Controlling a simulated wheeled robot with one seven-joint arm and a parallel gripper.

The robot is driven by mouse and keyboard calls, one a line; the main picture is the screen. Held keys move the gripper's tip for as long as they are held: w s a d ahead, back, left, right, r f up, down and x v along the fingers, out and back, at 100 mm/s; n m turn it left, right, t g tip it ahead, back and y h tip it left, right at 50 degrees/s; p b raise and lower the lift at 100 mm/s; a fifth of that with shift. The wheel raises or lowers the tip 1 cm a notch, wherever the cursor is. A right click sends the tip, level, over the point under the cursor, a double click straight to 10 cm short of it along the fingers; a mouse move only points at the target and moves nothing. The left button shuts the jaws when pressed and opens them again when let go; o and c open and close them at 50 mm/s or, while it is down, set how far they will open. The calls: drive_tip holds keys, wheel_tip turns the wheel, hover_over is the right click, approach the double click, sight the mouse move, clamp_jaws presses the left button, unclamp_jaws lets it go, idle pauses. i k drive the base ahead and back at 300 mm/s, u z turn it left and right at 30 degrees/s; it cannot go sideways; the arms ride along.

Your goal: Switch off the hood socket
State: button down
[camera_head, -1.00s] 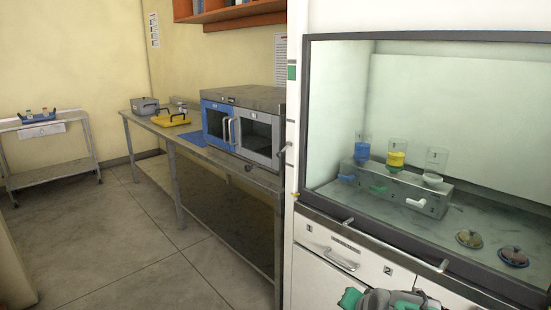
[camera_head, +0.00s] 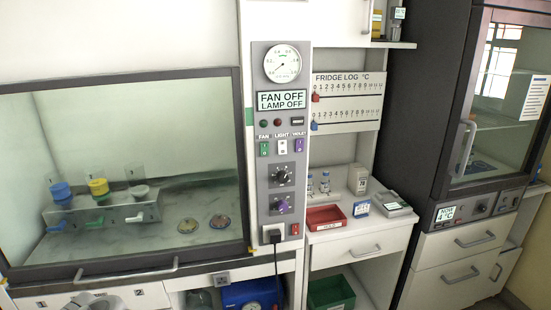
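The hood's control panel (camera_head: 277,100) stands upright just right of the fume hood's glass front. At its foot is the hood socket, with a black plug (camera_head: 275,237) in it and a cable running down. A small red rocker switch (camera_head: 295,229) sits right beside the plug; which way it is tipped is too small to tell. The panel's display (camera_head: 281,100) reads FAN OFF, LAMP OFF. A grey part of my arm shows at the bottom left edge. My gripper's fingers are not in view.
The panel also has a round gauge (camera_head: 282,63), green, white and purple switches, and two knobs. To the right, a counter holds a red tray (camera_head: 325,217) and small bottles. The hood's front handle (camera_head: 127,274) juts out at lower left. A dark-framed cabinet (camera_head: 497,110) stands far right.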

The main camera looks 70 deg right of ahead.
sight(295, 228)
drive_tip(key=z, duration=2.8)
drive_tip(key=i, duration=0.4)
drive_tip(key=u, duration=1.6)
